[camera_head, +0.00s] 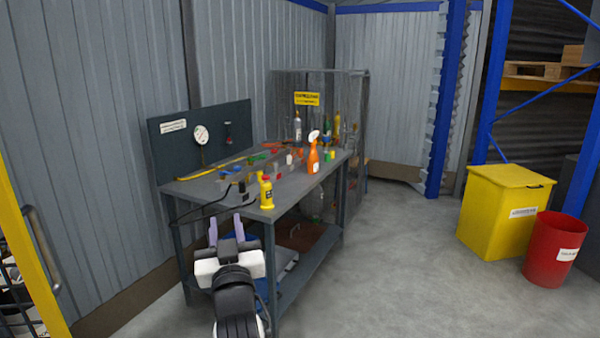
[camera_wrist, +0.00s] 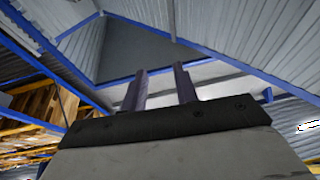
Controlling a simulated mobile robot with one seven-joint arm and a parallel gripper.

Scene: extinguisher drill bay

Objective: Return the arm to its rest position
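My gripper (camera_head: 225,229) is in front of the near end of the workbench in the head view, with its two purple-grey fingers pointing up. The fingers stand apart with nothing between them. In the wrist view my gripper (camera_wrist: 160,90) also shows two dark fingers with a clear gap and only the roof behind them. My white and black arm rises from the bottom of the head view. The gripper holds nothing.
A yellow bin (camera_head: 500,215) and a red bin (camera_head: 553,250) stand right. The floor (camera_head: 400,275) between is clear.

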